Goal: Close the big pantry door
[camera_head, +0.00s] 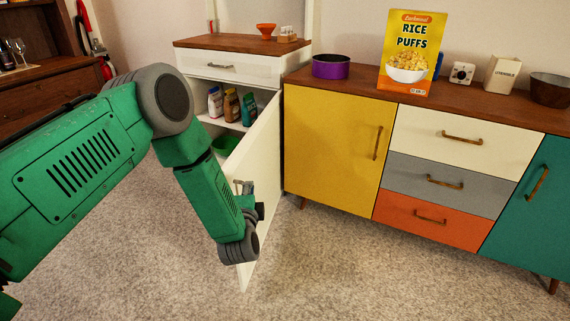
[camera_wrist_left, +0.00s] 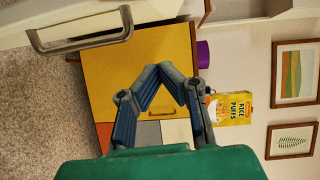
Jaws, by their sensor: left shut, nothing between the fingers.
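The white pantry cabinet (camera_head: 272,88) stands at the back centre in the head view. Its tall white door (camera_head: 262,165) is hinged on the right and stands wide open, swung out toward me. A metal handle (camera_head: 244,187) shows on the door near my left wrist. A metal handle on a white panel (camera_wrist_left: 80,32) also shows at the top left of the left wrist view. My left gripper (camera_wrist_left: 166,72) is shut and empty, apart from that handle. In the head view its fingers are mostly hidden behind my green arm, in front of the door. My right gripper is not in view.
Bottles (camera_head: 231,106) and a green bowl (camera_head: 225,145) sit on the pantry shelves. A sideboard with a yellow door (camera_head: 330,135) stands right of the open door, carrying a purple pot (camera_head: 331,67) and a cereal box (camera_head: 408,55). Carpet (camera_head: 350,265) is clear in front.

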